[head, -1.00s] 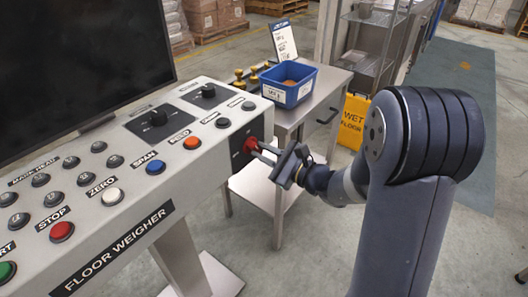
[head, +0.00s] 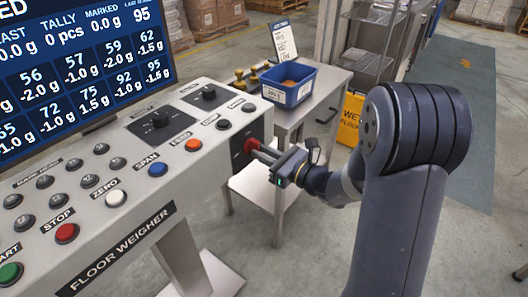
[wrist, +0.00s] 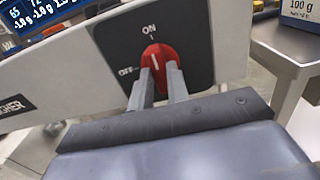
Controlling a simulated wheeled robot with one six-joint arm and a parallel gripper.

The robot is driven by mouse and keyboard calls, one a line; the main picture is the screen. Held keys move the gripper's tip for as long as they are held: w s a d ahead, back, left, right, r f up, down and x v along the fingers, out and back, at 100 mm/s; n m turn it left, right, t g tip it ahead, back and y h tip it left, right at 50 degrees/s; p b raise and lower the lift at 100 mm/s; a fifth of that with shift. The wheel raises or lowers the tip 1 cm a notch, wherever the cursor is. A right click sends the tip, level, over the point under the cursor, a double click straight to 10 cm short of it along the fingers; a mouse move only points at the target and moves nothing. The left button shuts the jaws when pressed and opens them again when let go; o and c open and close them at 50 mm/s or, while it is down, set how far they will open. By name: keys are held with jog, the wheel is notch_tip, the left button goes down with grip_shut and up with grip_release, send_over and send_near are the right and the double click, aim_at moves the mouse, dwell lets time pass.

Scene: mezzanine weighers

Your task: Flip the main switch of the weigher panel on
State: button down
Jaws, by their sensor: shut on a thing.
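The main switch (wrist: 159,62) is a red rotary knob on a dark plate (wrist: 190,28) on the end face of the weigher panel (head: 105,215). In the wrist view its white line points up near the ON mark, and OFF is to the left. My gripper (wrist: 160,85) is shut on the knob, one finger on each side. In the head view my gripper (head: 268,157) reaches the knob (head: 251,145) from the right. The panel's screen (head: 80,75) is lit with rows of weights.
A yellow wet floor sign (head: 351,120) stands behind my arm. Open floor lies at the lower right.

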dwell(0.4)
jog(key=c, duration=1.4)
grip_release()
jog(key=shift+o, duration=0.2)
jog(key=shift+d, duration=0.1)
jog(key=v, duration=1)
jog(key=shift+s+d, duration=0.25)
jog(key=shift+s, duration=0.05)
jog(key=shift+w+a, duration=0.1)
jog(key=x, duration=1)
jog(key=shift+w+a, duration=0.2)
jog(key=shift+a, duration=0.05)
